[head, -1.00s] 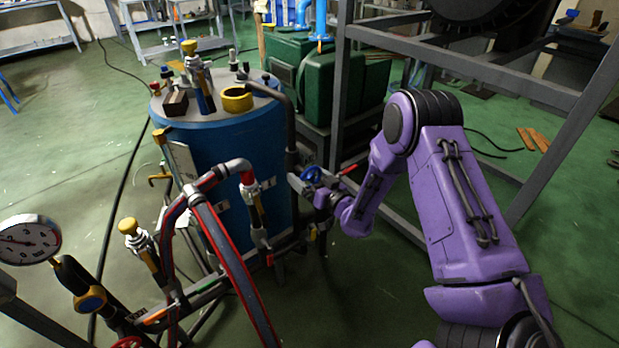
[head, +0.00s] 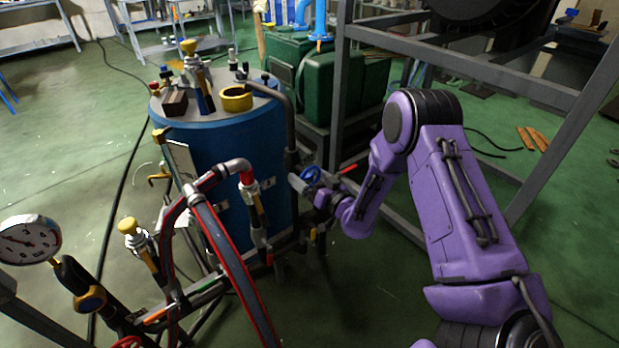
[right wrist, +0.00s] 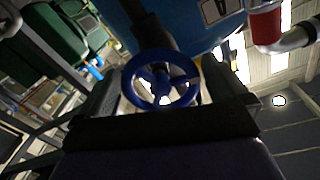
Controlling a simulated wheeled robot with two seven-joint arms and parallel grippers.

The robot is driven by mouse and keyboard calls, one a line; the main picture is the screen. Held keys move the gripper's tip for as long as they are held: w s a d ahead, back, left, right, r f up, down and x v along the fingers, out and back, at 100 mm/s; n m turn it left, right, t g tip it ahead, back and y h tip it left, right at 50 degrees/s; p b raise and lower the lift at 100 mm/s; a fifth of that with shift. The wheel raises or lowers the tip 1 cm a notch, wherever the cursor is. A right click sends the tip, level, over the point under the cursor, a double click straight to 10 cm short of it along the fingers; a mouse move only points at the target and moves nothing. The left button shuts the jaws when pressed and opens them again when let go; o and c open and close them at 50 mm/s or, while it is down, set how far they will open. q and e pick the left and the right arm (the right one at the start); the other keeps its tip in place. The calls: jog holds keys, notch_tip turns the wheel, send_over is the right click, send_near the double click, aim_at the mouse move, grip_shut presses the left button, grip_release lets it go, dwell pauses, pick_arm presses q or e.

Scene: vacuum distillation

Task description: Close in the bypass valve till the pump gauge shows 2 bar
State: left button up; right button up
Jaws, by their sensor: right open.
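In the right wrist view the round blue wheel (right wrist: 160,80) lies between my two dark fingers, one on each side. My right gripper (right wrist: 160,96) is open around the wheel; I see no clear grip on it. In the head view my right gripper (head: 318,190) is small and partly hidden at the wheel. The round white pump gauge (head: 30,241) is at the left edge; its needle points to the left, and the exact reading is too small to tell. My left gripper is not seen.
The blue tank (head: 232,150) with fittings on top stands behind the valve. Red-and-dark hoses (head: 232,258) and piping fill the front left. A grey metal frame (head: 470,72) stands behind my right arm. Green pump housings (head: 345,85) are at the back.

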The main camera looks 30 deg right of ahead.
jog(key=s, duration=1)
jog(key=shift+d+b, duration=0.3)
jog(key=shift+d, duration=0.15)
jog(key=shift+f, duration=0.1)
dwell(1.3)
jog(key=s+a+f+m+g+h+p, duration=0.3)
jog(key=s+f+m+g+h+p, duration=0.15)
jog(key=s+f+g, duration=0.5)
jog(key=s+a+f+g+p, duration=0.1)
jog(key=s+a+g+p, duration=0.1)
jog(key=s, duration=0.7)
jog(key=s+a+f+g+p, duration=0.2)
jog(key=s+g+p, duration=0.1)
jog(key=s, duration=0.6)
jog(key=shift+s+a+n+p, duration=0.15)
jog(key=shift+a+n+p, duration=0.15)
jog(key=shift+a+n, duration=0.05)
jog(key=shift+h, duration=0.25)
